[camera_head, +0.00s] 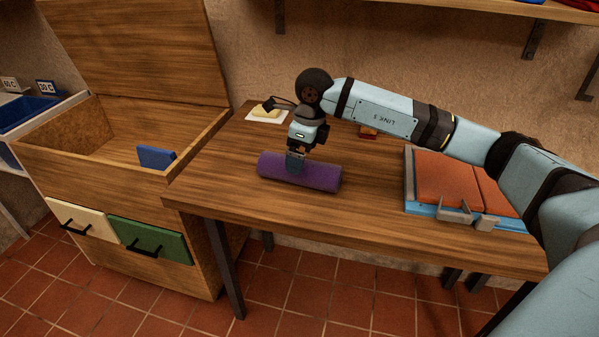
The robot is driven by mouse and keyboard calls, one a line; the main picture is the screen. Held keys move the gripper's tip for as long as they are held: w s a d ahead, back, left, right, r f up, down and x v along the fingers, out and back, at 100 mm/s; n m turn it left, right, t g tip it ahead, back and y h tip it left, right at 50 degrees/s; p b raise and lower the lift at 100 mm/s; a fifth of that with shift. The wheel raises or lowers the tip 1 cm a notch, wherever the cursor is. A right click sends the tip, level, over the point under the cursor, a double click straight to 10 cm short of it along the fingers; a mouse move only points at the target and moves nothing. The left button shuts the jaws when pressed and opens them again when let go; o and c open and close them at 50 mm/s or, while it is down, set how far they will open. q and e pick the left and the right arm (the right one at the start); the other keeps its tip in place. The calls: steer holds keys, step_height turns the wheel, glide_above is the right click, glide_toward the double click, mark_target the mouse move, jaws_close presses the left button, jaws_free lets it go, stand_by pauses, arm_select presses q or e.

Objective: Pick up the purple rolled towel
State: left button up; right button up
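The purple rolled towel (325,178) lies on its side on the wooden table, near the front edge left of the middle. My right arm reaches in from the right, and my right gripper (295,163) points down at the left-middle part of the towel. One grey finger overlaps the towel's near side. The other finger is hidden, so I cannot tell whether the gripper grips the towel or only stands around it. The towel appears to rest on the table. My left gripper is not in view.
A yellow block on a white dish (266,113) and a small red-brown object (368,132) are behind. A blue case with orange panels (447,177) lies right. A wooden chest (95,130) with raised lid stands left, a blue piece (156,157) at its edge. Table between towel and case is clear.

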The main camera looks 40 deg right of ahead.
steer(key=f, duration=0.5)
steer(key=shift+w+a+b, duration=0.1)
steer(key=shift+a+b, duration=0.25)
steer(key=shift+b, duration=0.05)
steer(key=c, duration=1.1)
steer(key=shift+r, duration=0.1)
steer(key=shift+r, duration=0.1)
